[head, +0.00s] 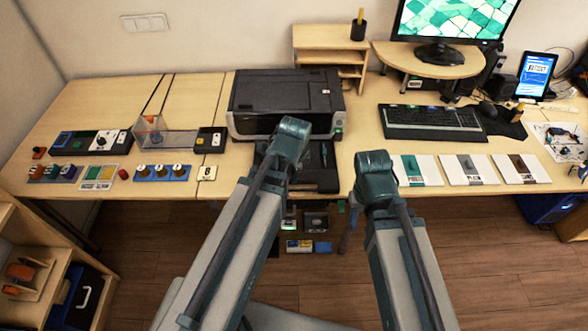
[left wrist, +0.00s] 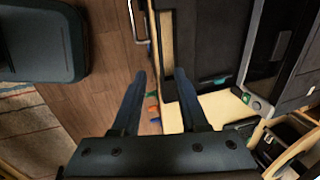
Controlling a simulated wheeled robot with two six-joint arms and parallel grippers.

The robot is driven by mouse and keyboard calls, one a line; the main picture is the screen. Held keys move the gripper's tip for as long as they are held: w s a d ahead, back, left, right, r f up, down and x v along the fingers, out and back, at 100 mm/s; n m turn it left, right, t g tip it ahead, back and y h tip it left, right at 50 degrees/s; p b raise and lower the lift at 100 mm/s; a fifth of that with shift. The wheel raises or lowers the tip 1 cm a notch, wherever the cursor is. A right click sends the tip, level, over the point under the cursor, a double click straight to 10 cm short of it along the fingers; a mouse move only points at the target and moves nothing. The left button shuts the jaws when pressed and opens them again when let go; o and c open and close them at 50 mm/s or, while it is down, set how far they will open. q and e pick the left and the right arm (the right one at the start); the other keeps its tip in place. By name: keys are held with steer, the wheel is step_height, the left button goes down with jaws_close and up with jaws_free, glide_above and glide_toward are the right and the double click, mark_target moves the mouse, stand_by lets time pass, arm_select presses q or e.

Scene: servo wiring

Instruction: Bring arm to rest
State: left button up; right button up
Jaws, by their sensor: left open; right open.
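My left gripper (left wrist: 162,72) shows in the left wrist view with its two dark fingers apart and nothing between them. It is over the desk's front edge, close to the printer (left wrist: 272,45). In the head view, my left forearm hides most of it. My right gripper (head: 346,238) shows only in part in the head view, dark and hanging below the desk's front edge beside my right arm. Its fingertips are hard to make out and I see nothing held. Both of my arms reach forward in the middle of the head view, with their teal elbow joints raised.
The printer (head: 285,100) stands on the desk (head: 215,85) behind my arms. Switch panels (head: 90,142) lie to the left. A keyboard (head: 432,122), monitor (head: 455,18) and cards (head: 465,170) are on the right. Small items (head: 300,246) sit low between my arms. Wooden floor (head: 480,240) is open at the right front.

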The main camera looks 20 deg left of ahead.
stand_by(0.4)
arm_select(q)
steer(key=s+d+n+g, duration=0.3)
steer(key=s+d+n, duration=0.6)
steer(key=s+n, duration=0.2)
steer(key=shift+d+f, duration=0.35)
steer(key=shift+d, duration=0.05)
steer(key=shift+a+y, duration=0.1)
steer(key=shift+y, duration=0.2)
arm_select(e)
steer(key=shift+a, duration=0.1)
